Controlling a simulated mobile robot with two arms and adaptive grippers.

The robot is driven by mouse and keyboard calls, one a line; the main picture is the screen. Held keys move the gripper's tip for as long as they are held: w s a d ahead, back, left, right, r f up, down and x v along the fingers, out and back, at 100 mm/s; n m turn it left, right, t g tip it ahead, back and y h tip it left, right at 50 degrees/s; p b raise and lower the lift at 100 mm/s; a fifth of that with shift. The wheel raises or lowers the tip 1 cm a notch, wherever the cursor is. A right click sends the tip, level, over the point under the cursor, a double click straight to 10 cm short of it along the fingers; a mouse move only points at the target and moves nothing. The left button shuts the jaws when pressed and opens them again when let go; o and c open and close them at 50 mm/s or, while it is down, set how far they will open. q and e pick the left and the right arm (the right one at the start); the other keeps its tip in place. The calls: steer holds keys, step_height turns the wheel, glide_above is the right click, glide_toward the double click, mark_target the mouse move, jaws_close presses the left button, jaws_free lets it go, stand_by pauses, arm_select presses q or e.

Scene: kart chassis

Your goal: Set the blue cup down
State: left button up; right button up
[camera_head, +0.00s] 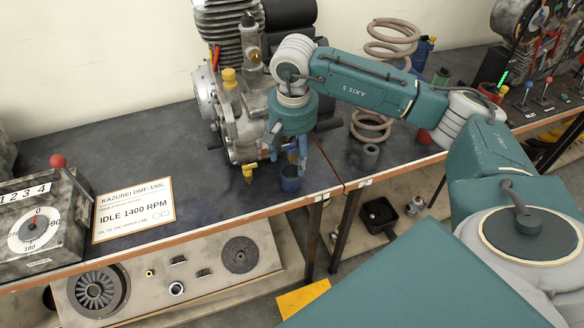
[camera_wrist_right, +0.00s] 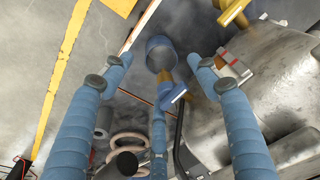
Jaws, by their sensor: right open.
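The blue cup (camera_head: 291,181) stands upright on the dark bench top, near its front edge and just in front of the engine. My right gripper (camera_head: 289,155) is above the cup, pointing down, with its blue fingers spread open. In the right wrist view, the cup (camera_wrist_right: 162,50) shows its dark inside, beyond the open fingertips (camera_wrist_right: 158,78) and between them. No finger is seen closed on it. The fingers partly hide the area behind the cup in the head view. My left gripper is out of view.
The engine (camera_head: 232,115) stands close behind and left of the cup, with a yellow fitting (camera_head: 247,172) beside it. A grey cylinder (camera_head: 370,155) and a coil spring (camera_head: 371,126) are to the right. A sign (camera_head: 133,208) lies left; bare bench lies between.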

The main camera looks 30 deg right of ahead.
steer(key=shift+s+a+r, duration=0.1)
steer(key=shift+r, duration=0.95)
steer(key=shift+s+a+r, duration=0.1)
steer(key=shift+r, duration=0.95)
